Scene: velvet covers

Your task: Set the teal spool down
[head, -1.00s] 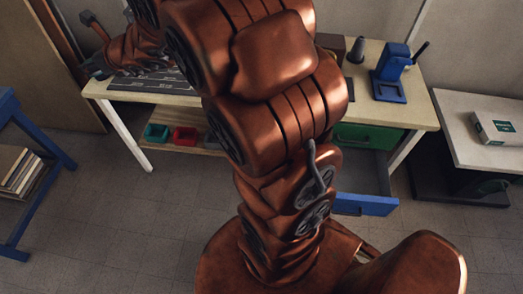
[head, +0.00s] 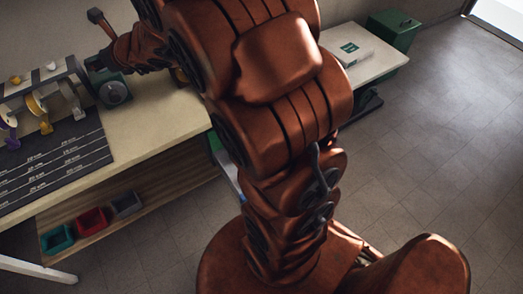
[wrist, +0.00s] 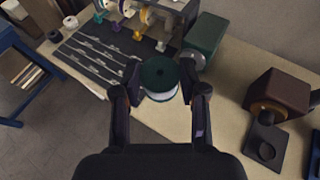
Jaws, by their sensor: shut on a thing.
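The teal spool (wrist: 158,75) sits between the two fingers of my gripper (wrist: 160,80) in the wrist view. Its dark teal top faces the camera and a pale rim shows below. The gripper is shut on it, above the pale workbench (wrist: 225,105). In the head view my gripper (head: 98,62) is at the end of my arm at upper left, over the workbench (head: 150,125); the spool cannot be made out there.
A dark marked mat (wrist: 85,62) and a rack with several coloured spools (head: 40,100) are at left. A green machine (wrist: 203,40) stands close beyond the gripper. Bare bench lies between.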

